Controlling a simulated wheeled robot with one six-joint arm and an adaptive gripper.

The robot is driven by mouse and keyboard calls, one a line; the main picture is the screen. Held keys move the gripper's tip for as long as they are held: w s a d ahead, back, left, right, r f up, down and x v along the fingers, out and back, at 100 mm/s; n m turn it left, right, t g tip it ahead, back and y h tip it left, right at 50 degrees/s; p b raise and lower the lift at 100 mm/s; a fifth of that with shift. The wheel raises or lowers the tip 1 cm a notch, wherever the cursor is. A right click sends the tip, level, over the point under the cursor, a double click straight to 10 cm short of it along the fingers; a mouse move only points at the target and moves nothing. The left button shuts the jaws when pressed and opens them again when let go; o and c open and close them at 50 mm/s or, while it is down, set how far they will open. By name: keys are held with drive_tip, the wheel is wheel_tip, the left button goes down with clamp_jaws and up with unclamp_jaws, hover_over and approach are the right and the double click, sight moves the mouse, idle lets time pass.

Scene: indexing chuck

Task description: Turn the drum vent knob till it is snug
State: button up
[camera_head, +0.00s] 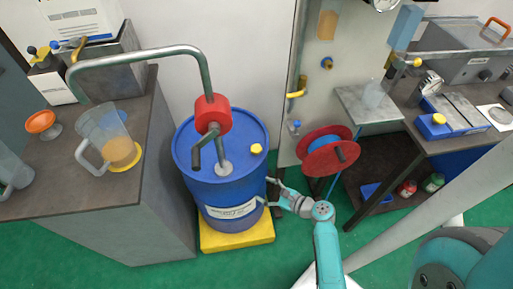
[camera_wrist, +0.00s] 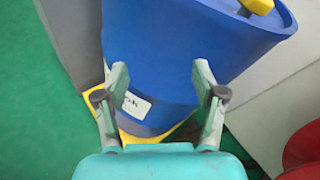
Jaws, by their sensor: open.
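The blue drum (camera_head: 240,195) stands upright on a yellow base (camera_head: 237,236) between the left bench and the grey panel. The drum vent knob (camera_head: 256,148) is a small yellow knob on the right of the drum's top; it also shows at the top right of the wrist view (camera_wrist: 259,6). My gripper (camera_head: 267,190) is beside the drum's right side, below the level of the knob and apart from it. In the wrist view my gripper (camera_wrist: 160,83) is open, with the drum's blue wall (camera_wrist: 185,45) beyond its fingers and nothing seen held between them.
A red pump with a grey pipe (camera_head: 212,113) rises from the drum's top, left of the knob. A red hose reel (camera_head: 325,152) is close on the right. The left bench (camera_head: 165,160) holds a jug (camera_head: 108,135). Green floor is open in front.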

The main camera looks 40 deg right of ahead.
sight(256, 148)
drive_tip(key=w+d+r+m+t+y, duration=0.1)
drive_tip(key=w+d+r+m+t, duration=0.15)
drive_tip(key=d+r, duration=0.6)
drive_tip(key=shift+m+t, duration=0.25)
drive_tip(key=shift+m, duration=0.2)
drive_tip(key=x, duration=0.3)
drive_tip(key=f+x, duration=0.1)
drive_tip(key=x, duration=0.6)
drive_tip(key=shift+w+d+f, duration=0.25)
drive_tip(key=shift+d, duration=0.1)
drive_tip(key=c, duration=1.2)
